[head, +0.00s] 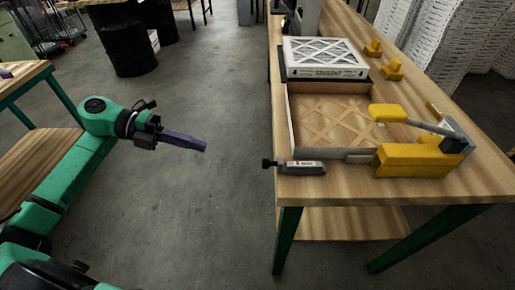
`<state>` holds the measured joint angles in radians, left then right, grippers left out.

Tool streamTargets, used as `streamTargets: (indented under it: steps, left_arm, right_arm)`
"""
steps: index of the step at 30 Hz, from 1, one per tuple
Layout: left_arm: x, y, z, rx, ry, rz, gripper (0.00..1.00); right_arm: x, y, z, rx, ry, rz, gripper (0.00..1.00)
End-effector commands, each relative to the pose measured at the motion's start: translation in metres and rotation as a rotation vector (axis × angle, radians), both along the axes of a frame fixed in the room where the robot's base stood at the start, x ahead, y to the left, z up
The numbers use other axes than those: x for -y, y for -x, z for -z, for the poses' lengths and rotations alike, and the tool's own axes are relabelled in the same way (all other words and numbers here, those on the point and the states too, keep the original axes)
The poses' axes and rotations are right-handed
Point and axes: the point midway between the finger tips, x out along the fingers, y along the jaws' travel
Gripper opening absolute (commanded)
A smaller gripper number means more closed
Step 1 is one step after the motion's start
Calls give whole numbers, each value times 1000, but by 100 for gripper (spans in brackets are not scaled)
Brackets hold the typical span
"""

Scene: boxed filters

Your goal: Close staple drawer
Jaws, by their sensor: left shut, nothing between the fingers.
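A yellow stapler (410,160) with a raised yellow-tipped lever stands at the near right part of the wooden table. A narrow dark grey drawer (305,168) with a black knob (268,163) lies to its left, pulled out, and the knob reaches slightly past the table's left edge. A short grey piece (358,157) shows between it and the stapler; I cannot tell how they join. My left gripper (204,149) is shut and empty, over the floor left of the knob and apart from it, its purple-grey fingers pointing right. My right gripper is not in view.
An open cardboard box (288,122) lies behind the drawer, with a white-framed filter (325,58) behind it. Yellow blocks (392,70) sit along the table's right side. Clear floor lies between my left gripper and the table (440,190).

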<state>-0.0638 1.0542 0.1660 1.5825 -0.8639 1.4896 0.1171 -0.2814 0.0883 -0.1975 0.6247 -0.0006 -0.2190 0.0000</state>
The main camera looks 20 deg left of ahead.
Motion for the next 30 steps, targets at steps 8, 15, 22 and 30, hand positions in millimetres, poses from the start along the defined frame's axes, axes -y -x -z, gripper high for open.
streamTargets:
  steps: [8, 15, 22, 30]
  left_arm:
    - [41, -7, 8, 0, 6, 1, 0]
    - [90, -17, 26, -1, 9, 0, 0]
    - [125, -24, 29, -1, 7, -2, 0]
    - [130, -25, 33, -2, 5, -3, 0]
  right_arm:
    - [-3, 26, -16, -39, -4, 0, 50]
    - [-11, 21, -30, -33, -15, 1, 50]
    - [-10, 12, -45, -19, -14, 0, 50]
    - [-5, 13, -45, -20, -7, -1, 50]
